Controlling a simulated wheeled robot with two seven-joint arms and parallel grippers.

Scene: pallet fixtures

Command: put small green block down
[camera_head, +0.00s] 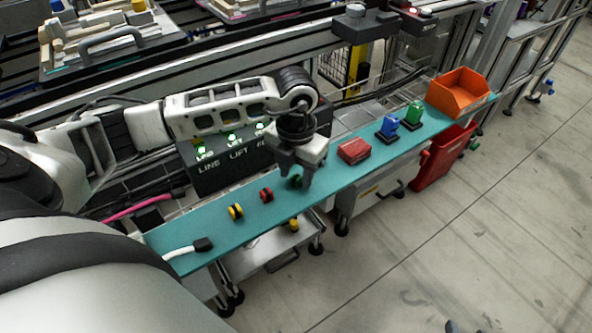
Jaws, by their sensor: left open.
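The small green block (295,183) sits on the teal bench top (330,184), in line with a small yellow block (236,212) and a small red block (266,195). My left gripper (297,180) points down over the green block with its fingers apart, one on each side of it. The fingers and the wrist hide much of the block. I cannot tell whether a finger touches it. My right gripper is not in view.
Right along the bench are a red box (354,151), a blue part (389,127), a larger green part (413,113) and an orange bin (459,92). A black control box (224,164) stands behind. A black connector (203,244) lies at the near left end.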

